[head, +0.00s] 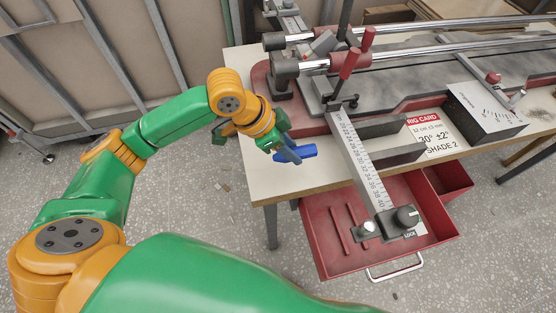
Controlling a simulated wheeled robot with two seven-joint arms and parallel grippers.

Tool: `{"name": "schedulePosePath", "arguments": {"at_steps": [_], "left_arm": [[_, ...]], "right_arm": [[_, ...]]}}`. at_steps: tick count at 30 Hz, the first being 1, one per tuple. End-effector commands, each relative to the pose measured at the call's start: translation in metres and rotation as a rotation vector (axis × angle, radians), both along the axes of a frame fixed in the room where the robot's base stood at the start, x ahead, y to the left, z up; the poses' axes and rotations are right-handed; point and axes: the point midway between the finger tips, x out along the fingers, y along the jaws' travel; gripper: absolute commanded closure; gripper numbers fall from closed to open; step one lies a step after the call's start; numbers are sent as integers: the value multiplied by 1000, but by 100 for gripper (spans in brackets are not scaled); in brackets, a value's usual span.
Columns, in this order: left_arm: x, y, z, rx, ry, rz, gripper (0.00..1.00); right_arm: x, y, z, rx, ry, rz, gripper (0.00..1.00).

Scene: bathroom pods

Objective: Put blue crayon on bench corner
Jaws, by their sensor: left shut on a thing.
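My left gripper (285,146) is above the front left part of the pale bench top (262,172). It is shut on the blue crayon (303,152), which sticks out to the right of the fingers. The gripper hides part of the crayon. I cannot tell whether the crayon touches the bench top. The bench's front left corner (266,199) is bare and lies below and left of the crayon. My right gripper is not in view.
A grey rig with metal rails (420,55) and red handles (349,63) fills the back. A ruler arm (362,165) with a lock knob (406,217) juts over an open red drawer (335,255). A rig card (437,132) and a grey box (485,108) stand right.

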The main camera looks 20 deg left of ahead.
Motion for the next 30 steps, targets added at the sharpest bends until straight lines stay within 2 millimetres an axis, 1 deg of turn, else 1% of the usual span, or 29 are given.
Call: {"name": "schedulePosePath", "arguments": {"at_steps": [1, 7, 9, 12, 22, 23, 24, 25, 26, 30], "left_arm": [[-2, 9, -13, 2, 5, 5, 100], [-6, 30, -38, 3, 3, 3, 100], [-6, 28, -52, 0, 3, 0, 100], [-5, 28, -64, 0, 0, -1, 100], [-5, 27, -67, 0, -2, 0, 100], [-5, 27, -67, 0, -2, 0, 56], [-5, 27, -67, 0, -2, 0, 45], [-5, 27, -67, 0, -2, 0, 37], [-5, 27, -67, 0, -2, 0, 31], [-5, 27, -67, 0, -2, 0, 31]], "right_arm": [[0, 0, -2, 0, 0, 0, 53], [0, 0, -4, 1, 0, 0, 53], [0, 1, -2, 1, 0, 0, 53], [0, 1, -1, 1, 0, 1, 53], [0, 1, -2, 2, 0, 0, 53], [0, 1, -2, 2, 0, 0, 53], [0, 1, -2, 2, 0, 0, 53], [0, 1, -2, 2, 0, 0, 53], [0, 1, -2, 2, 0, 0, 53], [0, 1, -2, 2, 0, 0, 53]]}}
